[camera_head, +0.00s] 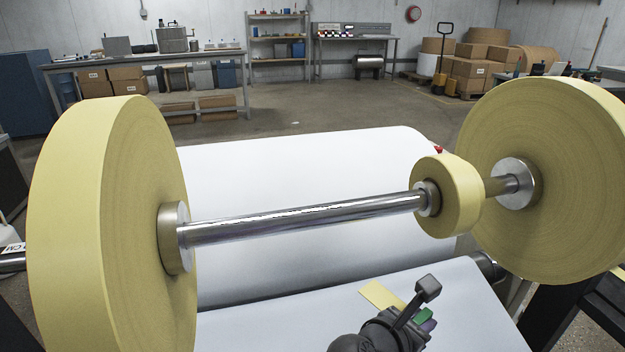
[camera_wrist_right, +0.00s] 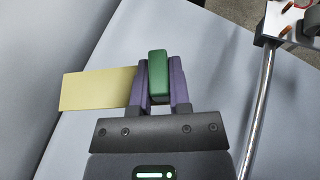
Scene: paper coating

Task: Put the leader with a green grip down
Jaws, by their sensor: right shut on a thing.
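My right gripper (camera_head: 424,322) is in the lower middle of the head view, over the white paper web (camera_head: 475,310). It is shut on the green grip (camera_head: 424,315) of the leader. In the right wrist view the green grip (camera_wrist_right: 158,77) sits between the two purple fingers (camera_wrist_right: 160,85). The leader's yellow strip (camera_wrist_right: 95,89) sticks out to the left of the fingers there. In the head view the yellow strip (camera_head: 380,294) shows left of the gripper, partly hidden by it. I cannot tell whether the strip touches the paper. My left gripper is not in view.
A steel shaft (camera_head: 300,220) crosses above the paper, with a large yellow roll (camera_head: 115,215) at left, a small one (camera_head: 461,195) and a large one (camera_head: 560,180) at right. A large white roll (camera_head: 290,165) lies behind it. Shelves (camera_head: 277,50) and boxes stand far back.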

